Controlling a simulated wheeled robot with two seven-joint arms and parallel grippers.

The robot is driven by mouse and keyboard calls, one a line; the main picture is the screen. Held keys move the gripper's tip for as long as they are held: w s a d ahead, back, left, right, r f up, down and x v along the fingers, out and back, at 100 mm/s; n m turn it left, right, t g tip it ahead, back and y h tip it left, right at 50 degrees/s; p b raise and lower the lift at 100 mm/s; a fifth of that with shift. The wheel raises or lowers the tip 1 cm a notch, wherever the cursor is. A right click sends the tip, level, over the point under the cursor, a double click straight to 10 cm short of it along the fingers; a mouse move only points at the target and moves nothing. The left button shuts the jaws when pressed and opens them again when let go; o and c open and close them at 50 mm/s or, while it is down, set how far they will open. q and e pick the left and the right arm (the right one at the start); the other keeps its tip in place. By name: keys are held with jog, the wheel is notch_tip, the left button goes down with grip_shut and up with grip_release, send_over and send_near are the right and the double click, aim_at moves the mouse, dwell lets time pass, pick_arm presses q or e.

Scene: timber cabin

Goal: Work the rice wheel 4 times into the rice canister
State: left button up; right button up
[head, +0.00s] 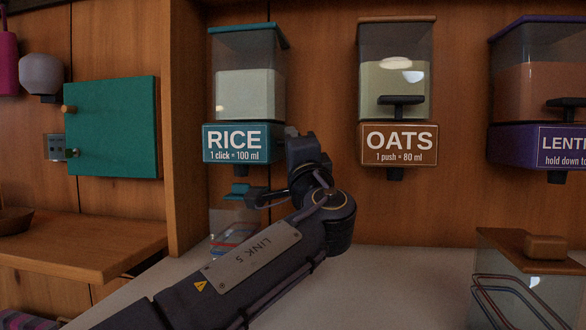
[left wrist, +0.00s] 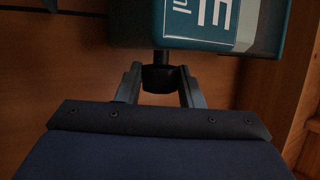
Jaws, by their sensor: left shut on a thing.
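The rice dispenser (head: 249,95) hangs on the timber wall, with a clear hopper of pale rice and a teal housing (head: 212,143) reading "RICE 1 click = 100 ml". The housing also shows in the left wrist view (left wrist: 268,30). My left gripper (head: 291,137) is at the housing's right side. In the left wrist view, its fingers (left wrist: 160,85) are shut on a dark knob (left wrist: 159,78) on a short stem from the housing, seemingly the rice wheel. A clear canister (head: 222,222) stands below, partly hidden by my arm; its fill is unclear. My right gripper is not in view.
The oats dispenser (head: 397,144) and the lentil dispenser (head: 535,140) hang to the right. A clear box with a wooden lid (head: 528,242) stands at the lower right. A teal cabinet door (head: 111,126) is at left. The pale counter (head: 410,275) is bare in the middle.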

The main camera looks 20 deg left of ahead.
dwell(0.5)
pick_arm(q)
jog(key=o, duration=1)
jog(key=shift+c, duration=0.2)
jog(key=v, duration=0.7)
jog(key=shift+s+d+f, duration=0.2)
jog(key=shift+d+f, duration=0.05)
